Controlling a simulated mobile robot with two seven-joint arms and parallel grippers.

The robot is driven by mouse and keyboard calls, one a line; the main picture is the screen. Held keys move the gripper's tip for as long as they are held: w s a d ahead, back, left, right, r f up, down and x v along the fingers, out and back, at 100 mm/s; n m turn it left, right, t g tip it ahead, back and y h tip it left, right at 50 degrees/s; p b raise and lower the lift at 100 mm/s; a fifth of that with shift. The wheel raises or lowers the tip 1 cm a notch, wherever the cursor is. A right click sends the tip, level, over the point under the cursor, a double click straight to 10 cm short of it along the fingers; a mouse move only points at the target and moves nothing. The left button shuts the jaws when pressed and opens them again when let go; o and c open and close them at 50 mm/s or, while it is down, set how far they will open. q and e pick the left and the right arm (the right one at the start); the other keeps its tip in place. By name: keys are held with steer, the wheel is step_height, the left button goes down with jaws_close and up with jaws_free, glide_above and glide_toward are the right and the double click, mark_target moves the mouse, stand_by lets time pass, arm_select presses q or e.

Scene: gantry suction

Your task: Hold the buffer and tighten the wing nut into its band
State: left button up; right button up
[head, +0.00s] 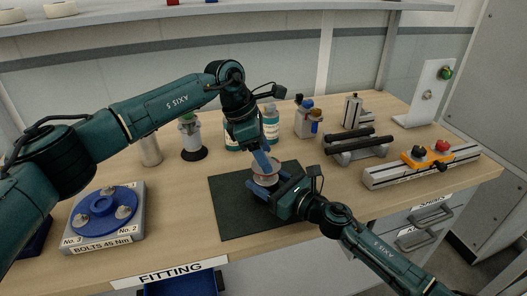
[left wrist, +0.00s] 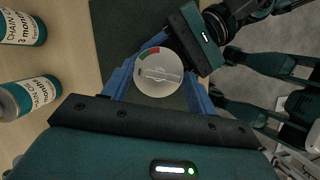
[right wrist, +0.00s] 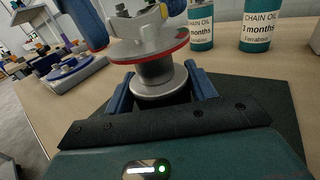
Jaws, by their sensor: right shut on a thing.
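The buffer (right wrist: 155,72) stands upright over the dark mat, a dark rubber body between pale metal flanges. My right gripper (head: 272,190) is shut around its lower part, one blue finger on each side in the right wrist view (right wrist: 160,92). On top is a pale round plate (left wrist: 158,84) with a red and green band (left wrist: 149,53) along part of its edge. The wing nut (left wrist: 160,75) lies across the plate's middle, away from the coloured band. My left gripper (left wrist: 158,92) points down from above, its blue fingers spread on either side of the plate, open and not closed on the wing nut.
The dark mat (head: 228,205) lies under both grippers. Chain oil bottles (head: 271,122) stand close behind. A blue bolt flange (head: 104,212) on a grey block is at left. A rail fixture (head: 385,178) with red and black knobs is at right.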

arm_select(q)
steer(key=c, duration=0.7)
steer(key=shift+w+m+g+y, duration=0.15)
steer(key=shift+m+g, duration=0.4)
steer(key=shift+m, duration=0.85)
steer(key=shift+m+g+y, duration=0.15)
steer(key=shift+m+g, duration=0.4)
steer(key=shift+m, duration=0.85)
steer(key=o, duration=1)
steer(key=shift+r, duration=0.1)
steer(key=v, duration=1.2)
steer(key=shift+c, duration=0.5)
